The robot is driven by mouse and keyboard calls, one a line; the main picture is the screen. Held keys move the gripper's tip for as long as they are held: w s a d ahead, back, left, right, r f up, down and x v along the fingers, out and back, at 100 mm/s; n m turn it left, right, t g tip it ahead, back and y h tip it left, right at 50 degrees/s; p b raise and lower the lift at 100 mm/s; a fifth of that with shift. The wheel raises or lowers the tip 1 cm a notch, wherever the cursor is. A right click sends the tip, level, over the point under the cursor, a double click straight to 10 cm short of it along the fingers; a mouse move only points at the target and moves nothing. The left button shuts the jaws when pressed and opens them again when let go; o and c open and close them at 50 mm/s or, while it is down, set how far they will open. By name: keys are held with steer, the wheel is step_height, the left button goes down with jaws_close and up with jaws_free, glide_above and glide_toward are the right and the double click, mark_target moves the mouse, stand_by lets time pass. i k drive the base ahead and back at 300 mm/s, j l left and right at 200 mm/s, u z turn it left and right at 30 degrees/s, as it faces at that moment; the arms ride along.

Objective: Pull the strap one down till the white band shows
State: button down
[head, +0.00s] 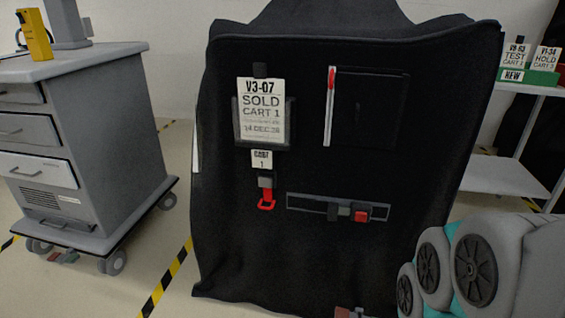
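A black cover (310,260) drapes over a cart in the middle of the head view. On its front, below a small tag reading "1" (262,160), a short strap hangs from a grey buckle (265,182). The strap is red and ends in a red loop (266,203). A horizontal grey strip (305,203) with a dark clasp and a red block (362,214) lies to the right of the loop. My arm shows at the lower right, apart from the strap. My gripper is out of the picture.
A pocket holds a "SOLD" card (261,110). A white strip with a red top (329,110) edges a dark panel. A grey drawer cart (85,130) stands left, a shelf (500,180) right. The floor between the carts is free.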

mark_target(265, 208)
steer(key=l+u, duration=0.25)
steer(key=u, duration=0.25)
steer(key=k+l+u, duration=0.1)
steer(key=l+u, duration=0.15)
steer(key=u, duration=0.25)
